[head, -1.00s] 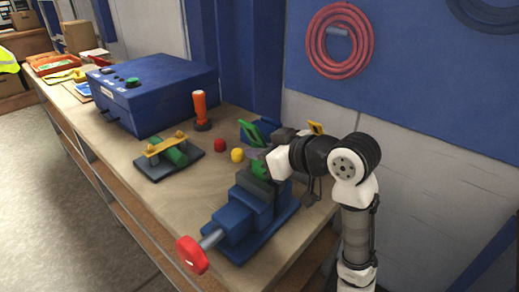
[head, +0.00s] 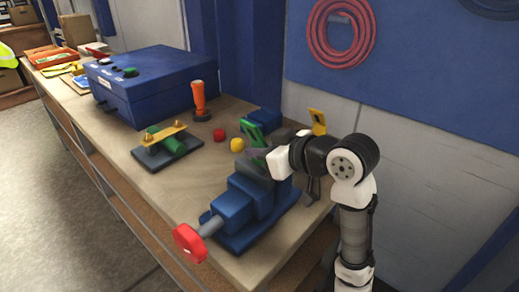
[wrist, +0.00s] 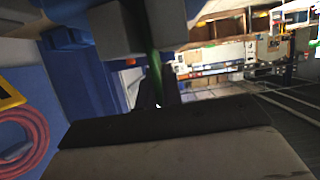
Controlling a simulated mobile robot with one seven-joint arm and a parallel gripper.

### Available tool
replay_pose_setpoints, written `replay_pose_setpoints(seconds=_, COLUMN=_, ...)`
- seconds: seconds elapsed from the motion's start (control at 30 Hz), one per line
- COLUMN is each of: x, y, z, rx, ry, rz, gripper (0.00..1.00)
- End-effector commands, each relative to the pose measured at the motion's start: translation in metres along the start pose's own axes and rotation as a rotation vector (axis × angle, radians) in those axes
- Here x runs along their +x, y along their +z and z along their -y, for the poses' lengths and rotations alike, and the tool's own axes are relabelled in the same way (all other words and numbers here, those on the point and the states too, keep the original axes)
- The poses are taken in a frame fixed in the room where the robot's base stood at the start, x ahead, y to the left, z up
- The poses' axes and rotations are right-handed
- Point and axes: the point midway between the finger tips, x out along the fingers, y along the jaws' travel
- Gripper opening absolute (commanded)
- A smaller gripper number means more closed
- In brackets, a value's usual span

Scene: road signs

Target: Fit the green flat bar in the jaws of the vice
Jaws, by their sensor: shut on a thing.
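The blue vice (head: 236,205) with a red handle knob (head: 189,243) stands at the bench's near corner in the head view. My gripper (head: 262,158) is at its jaws, coming from the right. The green flat bar (head: 254,136) stands tilted at the jaws, partly covered by grey parts. In the wrist view the green bar (wrist: 155,75) shows edge-on between my dark fingertips (wrist: 157,95), and my gripper is shut on it. Its far end runs between two grey blocks (wrist: 120,28) that look like the vice jaws. I cannot tell how deep it sits.
A yellow ball (head: 237,145) and a red one (head: 219,135) lie behind the vice. A green cylinder fixture (head: 166,144), an orange-handled tool (head: 199,100) and a blue box (head: 150,85) stand further back. A yellow piece (head: 318,122) is behind my wrist. The bench's left front is clear.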

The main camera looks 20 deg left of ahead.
Motion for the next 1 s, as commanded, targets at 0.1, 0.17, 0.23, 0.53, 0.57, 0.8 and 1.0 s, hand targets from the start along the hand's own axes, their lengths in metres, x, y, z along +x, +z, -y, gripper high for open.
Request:
replay_pose_setpoints(seconds=0.1, x=-0.0002, y=-0.0004, z=0.0000, rx=0.000, ry=0.000, rz=0.000, gripper=0.00)
replay_pose_setpoints(seconds=0.17, x=-0.0002, y=-0.0003, z=0.0000, rx=0.000, ry=0.000, rz=0.000, gripper=0.00)
replay_pose_setpoints(seconds=0.23, x=0.0000, y=0.0001, z=0.0000, rx=0.000, ry=0.000, rz=0.000, gripper=0.00)
replay_pose_setpoints(seconds=0.53, x=0.0016, y=0.0040, z=0.0002, rx=0.000, ry=0.000, rz=0.000, gripper=0.00)
replay_pose_setpoints(seconds=0.57, x=0.0018, y=0.0044, z=0.0001, rx=0.000, ry=0.000, rz=0.000, gripper=0.00)
replay_pose_setpoints(seconds=0.8, x=0.0016, y=0.0039, z=0.0001, rx=0.000, ry=0.000, rz=0.000, gripper=0.33)
replay_pose_setpoints(seconds=1.0, x=0.0016, y=0.0040, z=0.0000, rx=0.000, ry=0.000, rz=0.000, gripper=0.33)
